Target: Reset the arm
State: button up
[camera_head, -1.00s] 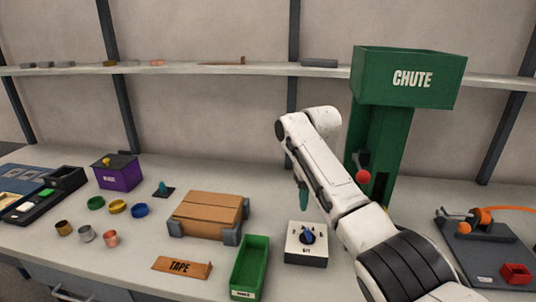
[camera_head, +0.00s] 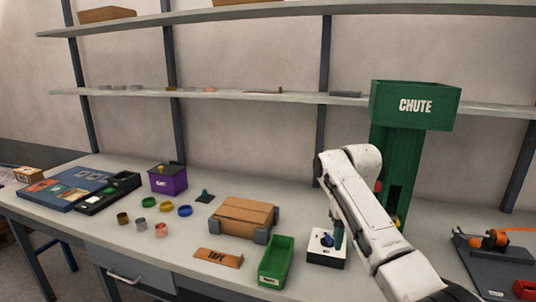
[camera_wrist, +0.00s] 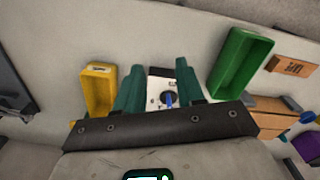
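My arm (camera_head: 370,215) reaches across the right half of the workbench, bent at the elbow. My gripper's teal fingers show in the wrist view (camera_wrist: 159,82), spread apart with nothing between them. Beyond the gap lies a white-topped box with a blue knob (camera_wrist: 168,98). In the head view one teal finger shows beside this knob box (camera_head: 326,256), overlapping it in the picture. I cannot tell how far the fingertips are from the box. The rest of the gripper is hidden behind my arm in the head view.
A green chute (camera_head: 415,105) stands behind my arm. A green tray (camera_head: 277,262), a TAPE sign (camera_head: 218,257) and a wooden crate (camera_head: 243,216) lie left of the knob box. A yellow tray shows in the wrist view (camera_wrist: 97,90). An orange-reel device (camera_head: 490,240) sits right.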

jog(key=s+a+f+y, duration=0.1)
jog(key=s+f, duration=0.8)
jog(key=f, duration=0.2)
jog(key=s+a+f+y, duration=0.1)
jog(key=s+f, duration=0.7)
jog(key=f, duration=0.4)
jog(key=s+d, duration=0.3)
jog(key=s, duration=0.7)
jog(key=s+d+f+h, duration=0.1)
jog(key=s+d, duration=0.2)
jog(key=s, duration=0.8)
jog(key=s+d+t+h, duration=0.1)
jog(key=s+d, duration=0.2)
jog(key=s, duration=0.7)
jog(key=shift+s+d+f+m, duration=0.25)
jog(key=shift+d+m, duration=0.1)
jog(key=shift+m, duration=0.05)
jog(key=shift+c, duration=0.4)
